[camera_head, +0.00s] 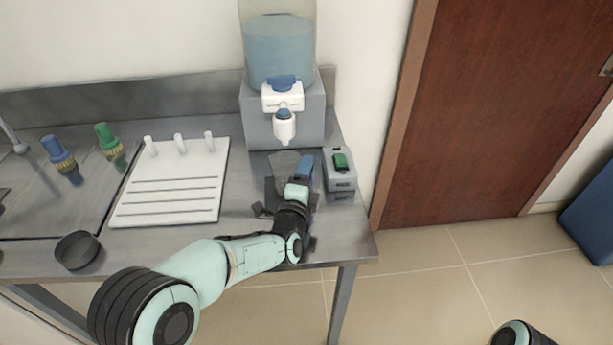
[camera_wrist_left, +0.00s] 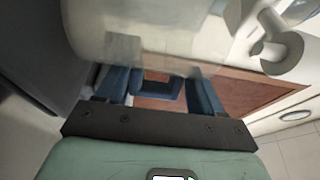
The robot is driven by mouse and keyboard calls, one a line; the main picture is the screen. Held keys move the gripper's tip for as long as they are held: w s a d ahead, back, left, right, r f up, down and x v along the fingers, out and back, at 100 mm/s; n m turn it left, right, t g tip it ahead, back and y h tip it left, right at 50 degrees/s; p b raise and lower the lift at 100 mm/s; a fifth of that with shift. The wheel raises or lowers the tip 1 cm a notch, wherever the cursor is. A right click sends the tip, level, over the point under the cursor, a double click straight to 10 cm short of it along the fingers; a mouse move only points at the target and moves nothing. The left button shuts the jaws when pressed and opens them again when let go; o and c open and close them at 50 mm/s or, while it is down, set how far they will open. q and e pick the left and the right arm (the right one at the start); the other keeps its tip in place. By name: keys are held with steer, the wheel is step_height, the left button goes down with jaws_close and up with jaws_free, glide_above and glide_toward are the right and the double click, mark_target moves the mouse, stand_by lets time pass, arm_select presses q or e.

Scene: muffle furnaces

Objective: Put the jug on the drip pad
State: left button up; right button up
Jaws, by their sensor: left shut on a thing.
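The clear jug (camera_head: 283,162) is in front of the water dispenser, below its tap. My left gripper (camera_head: 304,172) is shut on it at its right side in the head view. In the left wrist view the jug's translucent body (camera_wrist_left: 140,38) fills the upper middle, beyond the blue parts between the jaws (camera_wrist_left: 160,88). The dark drip pad (camera_head: 270,188) shows partly beneath the jug and is partly hidden by my gripper and wrist. I cannot tell whether the jug touches the pad. My right gripper is not in view.
The dispenser (camera_head: 284,115) with its white tap (camera_head: 284,122) stands behind the jug. A grey box with a green switch (camera_head: 340,168) is close on the right. A white pegged rack (camera_head: 172,190), a black dish (camera_head: 77,250) and blue and green fittings are left.

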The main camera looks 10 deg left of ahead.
arm_select(q)
steer(key=shift+f+b, duration=0.35)
steer(key=shift+f, duration=0.25)
steer(key=o, duration=1.1)
